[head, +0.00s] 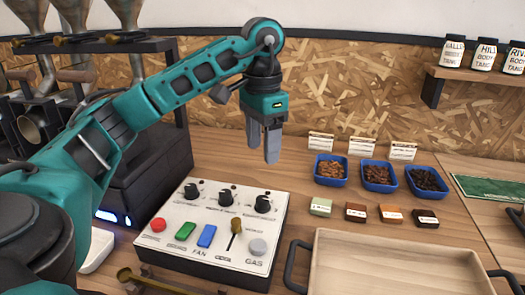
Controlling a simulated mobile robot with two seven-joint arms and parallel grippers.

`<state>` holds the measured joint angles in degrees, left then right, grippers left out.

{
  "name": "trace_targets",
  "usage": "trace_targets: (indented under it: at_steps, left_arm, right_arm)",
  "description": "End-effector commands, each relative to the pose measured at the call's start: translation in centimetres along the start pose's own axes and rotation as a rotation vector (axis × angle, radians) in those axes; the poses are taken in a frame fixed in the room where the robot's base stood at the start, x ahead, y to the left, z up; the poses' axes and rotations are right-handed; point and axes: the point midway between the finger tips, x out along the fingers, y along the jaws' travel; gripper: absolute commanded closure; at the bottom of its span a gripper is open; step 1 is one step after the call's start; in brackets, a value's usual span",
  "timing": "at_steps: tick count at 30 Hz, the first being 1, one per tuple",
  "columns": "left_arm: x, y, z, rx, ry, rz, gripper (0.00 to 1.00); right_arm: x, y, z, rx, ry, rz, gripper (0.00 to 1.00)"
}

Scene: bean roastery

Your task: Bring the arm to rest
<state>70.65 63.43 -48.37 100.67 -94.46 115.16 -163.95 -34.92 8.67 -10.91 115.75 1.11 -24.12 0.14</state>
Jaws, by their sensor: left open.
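My left arm comes in from the left and arches over the control panel. My left gripper (263,143) hangs from its end, pointing down, with two grey fingers a little apart. It is open, with nothing seen between the fingers. It is in the air behind the white control panel (215,222) and left of the blue bowls. My right gripper is not in the head view.
The panel has knobs, coloured buttons and a lever (234,233). Three blue bowls (379,188) of beans stand at the right, with small coloured blocks (355,212) before them. A wooden tray (395,250) lies in front. Hoppers (75,20) stand at back left.

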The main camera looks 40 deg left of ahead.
Motion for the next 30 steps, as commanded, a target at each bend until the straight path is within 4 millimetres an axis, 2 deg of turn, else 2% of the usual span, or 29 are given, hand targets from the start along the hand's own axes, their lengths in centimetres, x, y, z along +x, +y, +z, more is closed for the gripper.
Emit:
trace_targets:
  at_steps: [8,17,20,27,30]
  left_arm:
    - [0.0,0.0,0.0,0.000,-0.001,0.000,0.39]
    - [-0.2,0.0,0.0,0.000,-0.001,0.000,0.39]
    - [-1.4,0.0,0.0,0.000,0.000,0.000,0.39]
    - [-7.8,0.0,0.0,0.000,0.000,0.000,0.39]
    - [-10.2,0.0,0.0,0.000,-0.001,0.000,0.39]
  right_arm:
    - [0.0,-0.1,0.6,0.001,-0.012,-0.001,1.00]
    - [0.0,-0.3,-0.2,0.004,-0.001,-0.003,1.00]
    - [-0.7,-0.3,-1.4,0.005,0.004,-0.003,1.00]
    - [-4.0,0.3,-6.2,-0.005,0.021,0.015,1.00]
    - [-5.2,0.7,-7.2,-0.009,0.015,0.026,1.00]
